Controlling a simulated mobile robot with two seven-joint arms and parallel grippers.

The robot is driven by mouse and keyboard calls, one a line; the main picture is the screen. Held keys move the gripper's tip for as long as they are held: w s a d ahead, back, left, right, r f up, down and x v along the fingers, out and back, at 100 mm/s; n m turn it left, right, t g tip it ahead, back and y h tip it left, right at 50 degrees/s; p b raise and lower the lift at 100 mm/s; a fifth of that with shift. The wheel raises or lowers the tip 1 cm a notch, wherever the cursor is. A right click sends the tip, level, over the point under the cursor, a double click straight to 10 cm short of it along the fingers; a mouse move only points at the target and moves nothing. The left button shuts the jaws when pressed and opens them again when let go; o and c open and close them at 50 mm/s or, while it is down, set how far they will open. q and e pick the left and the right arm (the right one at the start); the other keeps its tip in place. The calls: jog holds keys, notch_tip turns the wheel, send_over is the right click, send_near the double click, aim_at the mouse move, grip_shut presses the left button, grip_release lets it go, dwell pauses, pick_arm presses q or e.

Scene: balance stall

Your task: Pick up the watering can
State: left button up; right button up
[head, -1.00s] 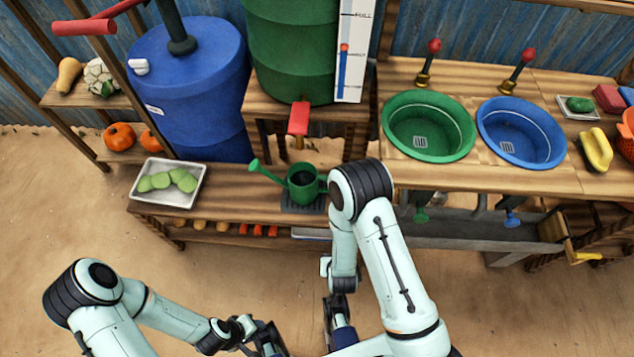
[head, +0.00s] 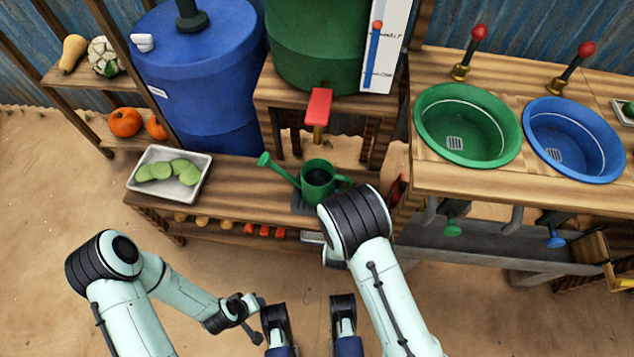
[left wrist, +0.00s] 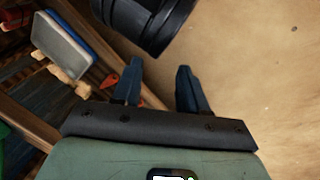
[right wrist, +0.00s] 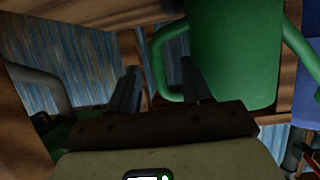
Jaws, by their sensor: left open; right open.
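The green watering can (head: 318,180) stands upright on a dark grate on the low wooden bench, below the red tap. Its spout points up left; its handle side faces right, partly behind my right arm. In the right wrist view the can (right wrist: 235,50) is close, with its looped handle on the left side. My right gripper (right wrist: 159,65) is open, and the handle appears between its fingertips; I cannot tell whether they touch it. My left gripper (left wrist: 157,75) is open and empty above sandy ground, away from the can.
A white tray of green pieces (head: 150,194) is on the bench left of the can. A blue barrel (head: 200,80) and green barrel (head: 315,50) stand behind. A counter with green (head: 425,115) and blue (head: 535,125) basins is at right. The sand in front is open.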

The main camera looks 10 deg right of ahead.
jog(key=b+x, duration=0.1)
jog(key=x, duration=0.3)
jog(key=shift+w+d+f, duration=0.1)
jog(key=shift+w+d, duration=0.1)
jog(key=shift+d, duration=0.05)
jog(key=shift+w+d+f+b, duration=0.1)
jog(key=shift+w+d+b, duration=0.05)
jog(key=shift+w+b, duration=0.2)
pick_arm(q)
jog(key=shift+w+a+f+t, duration=0.2)
jog(key=shift+w+a+f, duration=0.2)
jog(key=shift+w, duration=0.25)
jog(key=shift+w+a+f+t, duration=0.25)
jog(key=shift+w+f, duration=0.15)
jog(key=shift+w, duration=0.2)
pick_arm(e)
grip_shut()
jog(key=shift+w, duration=0.1)
